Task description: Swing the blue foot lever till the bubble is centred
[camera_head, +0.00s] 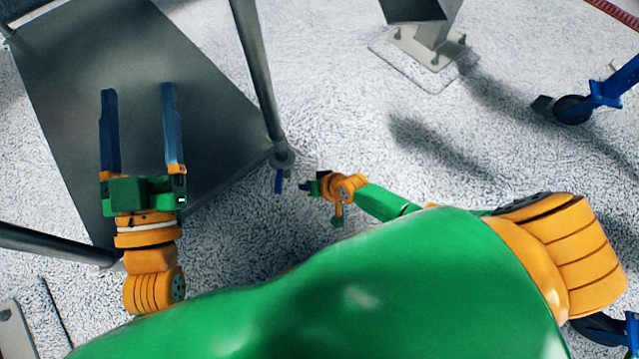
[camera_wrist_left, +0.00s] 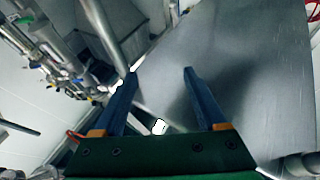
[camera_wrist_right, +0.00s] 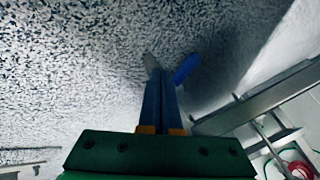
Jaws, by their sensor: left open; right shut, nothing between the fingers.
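The blue foot lever (camera_head: 278,181) is a small blue bar at the foot of a grey metal leg, left of my right gripper (camera_head: 306,187). In the right wrist view the lever (camera_wrist_right: 187,67) shows just beyond and to the right of my shut, empty fingertips (camera_wrist_right: 160,72). I cannot tell whether they touch. My left gripper (camera_head: 138,90) is open and empty over the grey metal plate; its spread fingers (camera_wrist_left: 160,73) also show in the left wrist view. I see no bubble level in any view.
The grey metal plate (camera_head: 110,60) fills the upper left, with a round leg (camera_head: 257,75) ending in a foot (camera_head: 282,158) near the lever. A bolted post base (camera_head: 428,47) stands at the top. A blue-framed caster (camera_head: 574,108) is at right. Speckled floor between them is clear.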

